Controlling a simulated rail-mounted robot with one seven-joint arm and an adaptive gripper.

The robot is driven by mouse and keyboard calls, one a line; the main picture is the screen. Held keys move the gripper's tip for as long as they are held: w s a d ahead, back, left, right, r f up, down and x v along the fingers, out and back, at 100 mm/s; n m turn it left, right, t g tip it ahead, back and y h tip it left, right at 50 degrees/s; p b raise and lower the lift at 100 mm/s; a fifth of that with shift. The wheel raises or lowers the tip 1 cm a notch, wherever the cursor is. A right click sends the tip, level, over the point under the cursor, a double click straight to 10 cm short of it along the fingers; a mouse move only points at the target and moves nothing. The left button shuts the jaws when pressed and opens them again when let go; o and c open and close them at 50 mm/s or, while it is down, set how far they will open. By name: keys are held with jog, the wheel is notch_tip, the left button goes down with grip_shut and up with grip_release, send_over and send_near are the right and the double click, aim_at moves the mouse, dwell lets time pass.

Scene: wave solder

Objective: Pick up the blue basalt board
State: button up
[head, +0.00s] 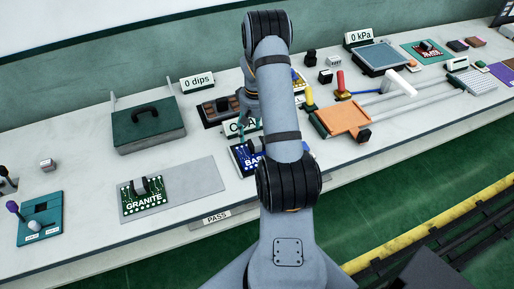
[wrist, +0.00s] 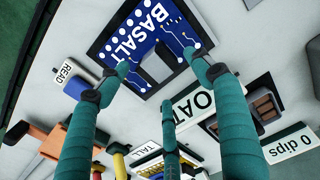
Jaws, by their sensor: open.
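The blue basalt board (wrist: 128,38) lies on the pale bench, with white BASALT lettering and a grey raised block (wrist: 162,60) on it. In the head view the board (head: 238,158) is partly hidden behind my arm. My gripper (wrist: 161,78) has teal fingers spread open and empty. In the wrist view two fingertips overlap the board's near edge, on either side of the grey block, and the third finger is lower down. Whether the fingers touch the board cannot be told. In the head view my gripper (head: 246,130) is just behind the board, largely hidden by my arm.
The green granite board (head: 144,196) lies on a grey plate at left. A dark green lidded box (head: 148,128) stands behind it. A COAT sign (wrist: 190,104) and a brown-celled tray (wrist: 258,104) are close to my fingers. An orange plate (head: 342,118) is at right.

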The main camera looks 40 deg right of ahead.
aim_at(256, 141)
jog(key=f, duration=0.1)
jog(key=f+p, duration=0.1)
jog(key=f, duration=0.1)
jog(key=shift+s+a+f+p, duration=0.1)
jog(key=shift+s+f+p, duration=0.2)
jog(key=shift+f, duration=0.65)
jog(key=shift+c, duration=0.2)
grip_shut()
jog(key=shift+w+r, duration=0.1)
